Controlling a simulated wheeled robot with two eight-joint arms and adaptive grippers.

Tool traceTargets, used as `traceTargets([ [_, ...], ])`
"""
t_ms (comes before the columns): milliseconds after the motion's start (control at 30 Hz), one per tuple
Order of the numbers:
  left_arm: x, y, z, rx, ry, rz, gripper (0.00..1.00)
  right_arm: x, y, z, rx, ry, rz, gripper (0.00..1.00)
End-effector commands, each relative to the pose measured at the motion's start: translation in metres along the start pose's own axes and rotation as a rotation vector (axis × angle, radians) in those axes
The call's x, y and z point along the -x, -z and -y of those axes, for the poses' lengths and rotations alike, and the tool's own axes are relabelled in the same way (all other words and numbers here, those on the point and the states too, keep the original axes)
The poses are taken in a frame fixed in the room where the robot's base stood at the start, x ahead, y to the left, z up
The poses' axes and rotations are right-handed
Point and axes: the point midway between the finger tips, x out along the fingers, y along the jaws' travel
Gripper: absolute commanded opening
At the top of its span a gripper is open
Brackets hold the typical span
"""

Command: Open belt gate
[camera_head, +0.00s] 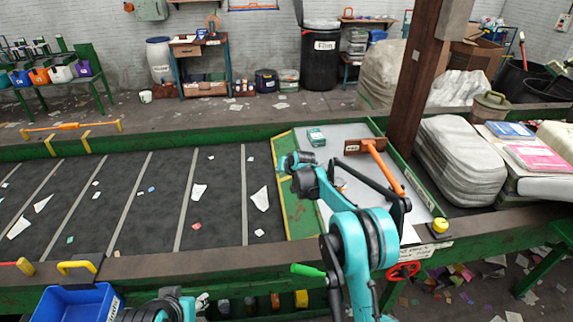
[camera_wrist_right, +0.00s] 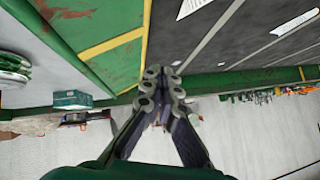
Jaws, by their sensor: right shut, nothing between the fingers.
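No part is plainly marked as the belt gate. At the right end of the dark belt (camera_head: 150,205) is a green plate (camera_head: 297,218) with yellow edging.
A teal box (camera_head: 316,137) lies on the grey table (camera_head: 345,131). A brown post (camera_head: 412,95) stands behind the lever. A red handwheel (camera_head: 403,271), green handle (camera_head: 308,270) and yellow knob (camera_head: 440,225) are at the front. A blue bin (camera_head: 72,302) stands at lower left.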

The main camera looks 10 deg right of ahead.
Motion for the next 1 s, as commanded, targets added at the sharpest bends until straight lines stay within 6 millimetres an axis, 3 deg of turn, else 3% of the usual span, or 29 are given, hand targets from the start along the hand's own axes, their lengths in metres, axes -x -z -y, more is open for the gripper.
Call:
traceTargets([
  [200, -0.005, -0.004, 0.000, 0.000, 0.000, 0.000, 0.40, -0.021, -0.021, 0.006, 0.149, -0.144, 0.001, 0.00],
  [600, -0.019, -0.014, 0.000, 0.000, 0.000, 0.000, 0.40, -0.052, -0.052, -0.001, 0.384, -0.382, 0.000, 0.00],
  [1000, -0.026, -0.019, 0.000, 0.000, 0.000, 0.000, 0.40, -0.065, -0.065, -0.011, 0.423, -0.425, 0.001, 0.00],
])
